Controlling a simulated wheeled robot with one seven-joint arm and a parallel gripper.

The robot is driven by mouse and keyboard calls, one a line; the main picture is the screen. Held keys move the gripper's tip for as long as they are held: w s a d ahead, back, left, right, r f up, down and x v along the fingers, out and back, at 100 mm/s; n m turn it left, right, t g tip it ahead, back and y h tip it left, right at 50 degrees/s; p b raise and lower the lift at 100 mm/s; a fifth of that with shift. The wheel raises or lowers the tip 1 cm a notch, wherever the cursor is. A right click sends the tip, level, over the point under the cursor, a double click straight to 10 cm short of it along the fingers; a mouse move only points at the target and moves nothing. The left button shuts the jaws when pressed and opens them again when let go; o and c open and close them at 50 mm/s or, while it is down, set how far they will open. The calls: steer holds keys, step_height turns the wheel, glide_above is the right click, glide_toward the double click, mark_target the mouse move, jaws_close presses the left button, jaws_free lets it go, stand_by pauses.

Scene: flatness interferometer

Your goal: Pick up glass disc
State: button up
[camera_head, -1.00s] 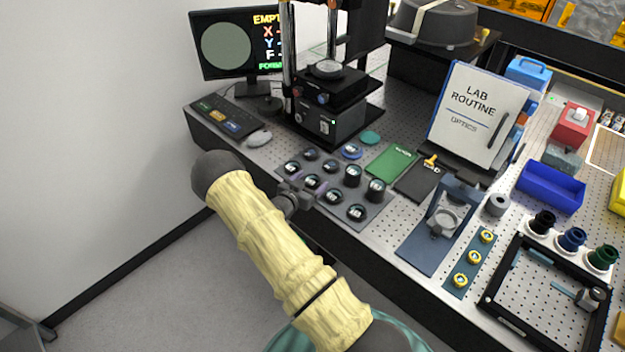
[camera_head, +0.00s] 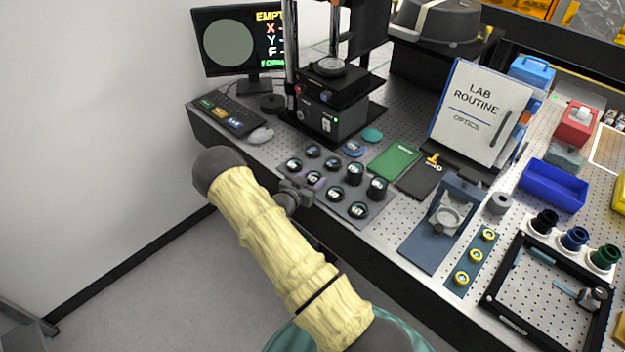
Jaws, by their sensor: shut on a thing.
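Several small round glass discs in dark holders sit in rows on a grey tray (camera_head: 357,222) near the front edge of the bench. One disc (camera_head: 335,194) is in the front row, and a taller one (camera_head: 355,173) stands behind it. My gripper (camera_head: 309,188) is at the tray's left front side, low among the discs, shut on a glass disc (camera_head: 314,179). The held disc is small and partly hidden by the gripper, and I cannot tell whether it is clear of the tray.
Behind the tray stands the interferometer (camera_head: 330,112) with a monitor (camera_head: 232,45) at its left. A green notebook (camera_head: 393,162) and a blue stand (camera_head: 430,245) are to the right. Open floor is in front.

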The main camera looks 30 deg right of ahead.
mark_target(310, 179)
step_height(310, 179, up, 10)
steer(key=shift+f+b, duration=0.1)
steer(key=shift+b, duration=1.15)
steer(key=s+a+f+n+t+y+p, duration=0.1)
steer(key=s+a+n+t+y+p, duration=0.1)
steer(key=a+n+y+p, duration=0.3)
steer(key=s+a+f+n+t+y+p, duration=0.1)
steer(key=a+n+t+y+p, duration=0.4)
steer(key=a, duration=0.8)
steer(key=f+n+y+p, duration=0.1)
steer(key=y, duration=0.2)
steer(key=shift+s+f+n+t+y, duration=0.2)
steer(key=shift+s+n+t+y, duration=0.1)
steer(key=shift+s+n, duration=0.1)
steer(key=shift+w, duration=0.15)
